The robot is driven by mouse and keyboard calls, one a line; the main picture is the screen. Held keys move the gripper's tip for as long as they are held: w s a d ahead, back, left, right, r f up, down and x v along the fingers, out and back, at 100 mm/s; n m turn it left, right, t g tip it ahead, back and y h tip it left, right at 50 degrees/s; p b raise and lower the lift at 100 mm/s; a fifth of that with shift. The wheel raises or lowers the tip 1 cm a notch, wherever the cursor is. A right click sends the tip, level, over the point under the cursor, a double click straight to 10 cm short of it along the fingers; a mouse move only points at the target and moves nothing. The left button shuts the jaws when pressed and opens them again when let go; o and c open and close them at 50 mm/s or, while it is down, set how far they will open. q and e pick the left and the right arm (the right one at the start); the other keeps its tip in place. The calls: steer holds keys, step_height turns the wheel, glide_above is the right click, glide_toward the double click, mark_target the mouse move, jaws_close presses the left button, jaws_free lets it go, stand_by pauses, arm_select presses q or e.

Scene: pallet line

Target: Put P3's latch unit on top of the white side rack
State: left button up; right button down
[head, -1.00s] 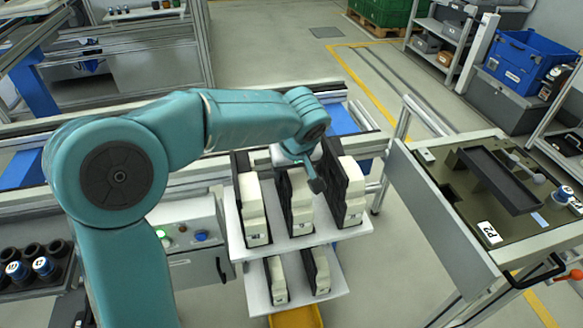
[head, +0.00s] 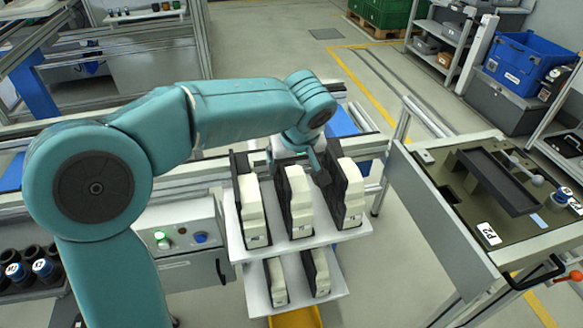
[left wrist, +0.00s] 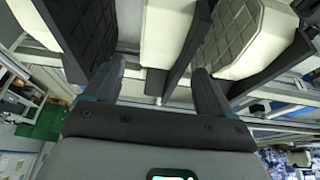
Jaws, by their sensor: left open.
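Cream latch units with black backing plates stand in a row on the upper shelf of a white rack (head: 290,246): a left unit (head: 252,212), a middle unit (head: 300,203) and a right unit (head: 350,195). Their front labels are too small to read, so I cannot tell which is P3's. My left gripper (head: 318,170) is open and empty, above and behind the middle and right units. In the left wrist view, the open fingers (left wrist: 158,88) point toward a cream unit (left wrist: 168,32) and a dark plate beside it. My right gripper is not in view.
The lower shelf holds two more cream units (head: 277,282). A bench marked P2 (head: 488,233) with a grey side panel (head: 440,215) stands at right. A control box with a green light (head: 165,240) is left of the rack. Rails run behind the rack.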

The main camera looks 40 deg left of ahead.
arm_select(q)
steer(key=v, duration=0.8)
steer(key=shift+s, duration=0.1)
